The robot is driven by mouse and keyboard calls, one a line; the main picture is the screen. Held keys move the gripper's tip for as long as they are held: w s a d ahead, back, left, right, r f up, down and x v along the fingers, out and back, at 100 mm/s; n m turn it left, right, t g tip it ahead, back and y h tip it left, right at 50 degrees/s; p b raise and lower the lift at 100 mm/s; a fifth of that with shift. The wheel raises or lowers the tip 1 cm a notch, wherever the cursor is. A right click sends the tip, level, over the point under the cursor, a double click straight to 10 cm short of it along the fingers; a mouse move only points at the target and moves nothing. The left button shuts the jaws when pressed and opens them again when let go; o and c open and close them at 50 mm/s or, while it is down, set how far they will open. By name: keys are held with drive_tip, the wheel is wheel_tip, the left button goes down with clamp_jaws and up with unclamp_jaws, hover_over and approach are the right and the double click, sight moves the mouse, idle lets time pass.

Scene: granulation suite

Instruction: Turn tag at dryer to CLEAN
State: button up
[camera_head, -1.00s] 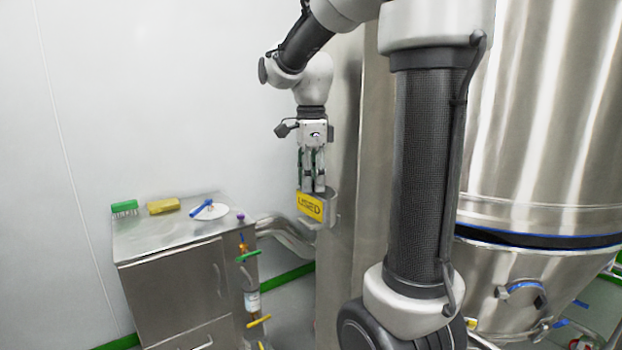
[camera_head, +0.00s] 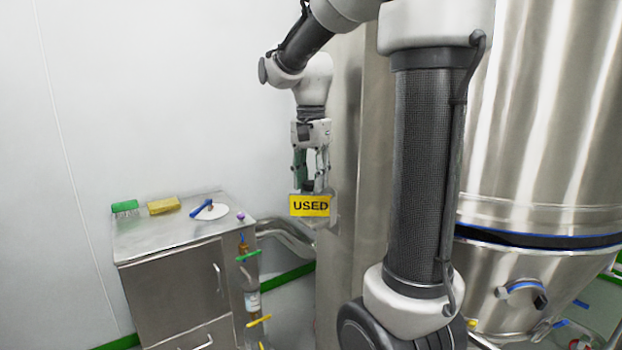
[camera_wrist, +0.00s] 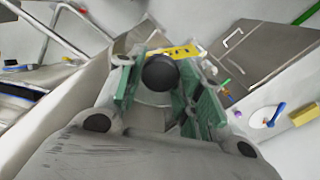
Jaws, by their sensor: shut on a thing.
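The yellow tag (camera_head: 310,206) reads USED in black letters and sits at the side of a tall steel column (camera_head: 345,130). It faces the head camera almost squarely. My gripper (camera_head: 311,184) points down just above the tag, shut on a dark knob. In the wrist view the round dark knob (camera_wrist: 160,73) lies between the green-sided fingers, with the yellow tag (camera_wrist: 178,53) just beyond it. Any CLEAN face is hidden.
A steel cabinet (camera_head: 170,238) stands at the left, with a green brush (camera_head: 125,207), a yellow sponge (camera_head: 163,206) and a blue-handled tool (camera_head: 203,208) on top. A large steel vessel (camera_head: 540,120) fills the right. Pipes (camera_head: 286,233) run below the tag.

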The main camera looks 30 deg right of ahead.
drive_tip(key=n, duration=0.4)
drive_tip(key=shift+n, duration=0.3)
drive_tip(key=n, duration=0.5)
drive_tip(key=shift+w, duration=0.1)
drive_tip(key=n, duration=0.5)
drive_tip(key=shift+r+n, duration=0.1)
drive_tip(key=shift+n, duration=2.2)
drive_tip(key=o, duration=1)
drive_tip(key=shift+o, duration=0.2)
